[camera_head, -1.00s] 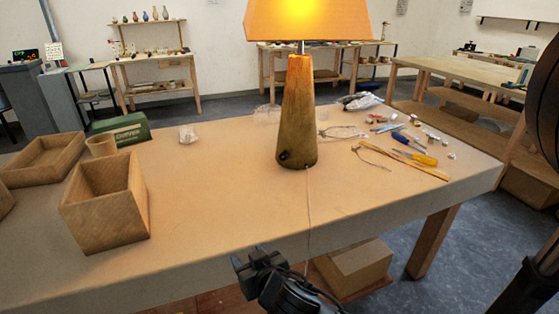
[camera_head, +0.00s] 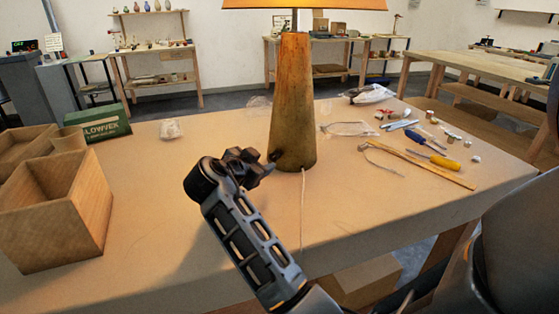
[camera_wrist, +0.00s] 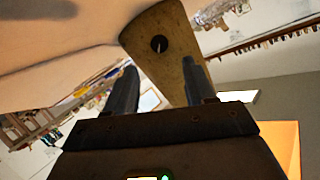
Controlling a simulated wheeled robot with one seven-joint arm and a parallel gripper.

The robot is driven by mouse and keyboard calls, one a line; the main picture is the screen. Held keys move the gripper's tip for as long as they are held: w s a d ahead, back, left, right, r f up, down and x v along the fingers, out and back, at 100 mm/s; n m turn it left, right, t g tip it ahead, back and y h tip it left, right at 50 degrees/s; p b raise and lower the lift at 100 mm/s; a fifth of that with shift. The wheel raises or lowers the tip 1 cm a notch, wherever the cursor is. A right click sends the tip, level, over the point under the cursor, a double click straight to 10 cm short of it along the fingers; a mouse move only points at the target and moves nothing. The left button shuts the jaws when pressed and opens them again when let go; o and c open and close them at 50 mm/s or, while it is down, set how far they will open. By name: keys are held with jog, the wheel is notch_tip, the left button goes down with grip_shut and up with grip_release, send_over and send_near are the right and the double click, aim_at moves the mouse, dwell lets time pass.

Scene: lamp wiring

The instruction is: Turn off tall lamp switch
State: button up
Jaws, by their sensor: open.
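The tall lamp (camera_head: 295,100) stands upright on the workbench, with a tapered brown body and an orange shade (camera_head: 305,3) cut off by the top edge. In the wrist view the lamp body (camera_wrist: 172,28) shows slanted, and part of the shade (camera_wrist: 280,140) glows orange. The dark round switch (camera_wrist: 158,44) sits low on the body, just beyond and between my fingertips. My gripper (camera_head: 266,163) is open and empty, close to the left front of the lamp's base. In the head view it hides or merges with the switch. Contact cannot be told.
A cord (camera_head: 303,205) runs from the lamp's base over the front edge. An open wooden box (camera_head: 50,225) and a green box (camera_head: 103,122) stand at the left. Screwdrivers (camera_head: 445,162), a wooden stick (camera_head: 420,165) and small parts lie at the right. The bench front is mostly clear.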

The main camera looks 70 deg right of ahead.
aim_at(273, 157)
jog(key=shift+d+f, duration=0.2)
jog(key=shift+d, duration=0.45)
jog(key=shift+p+x, duration=0.65)
jog(key=shift+x, duration=2.9)
jog(key=shift+c, duration=0.5)
grip_shut()
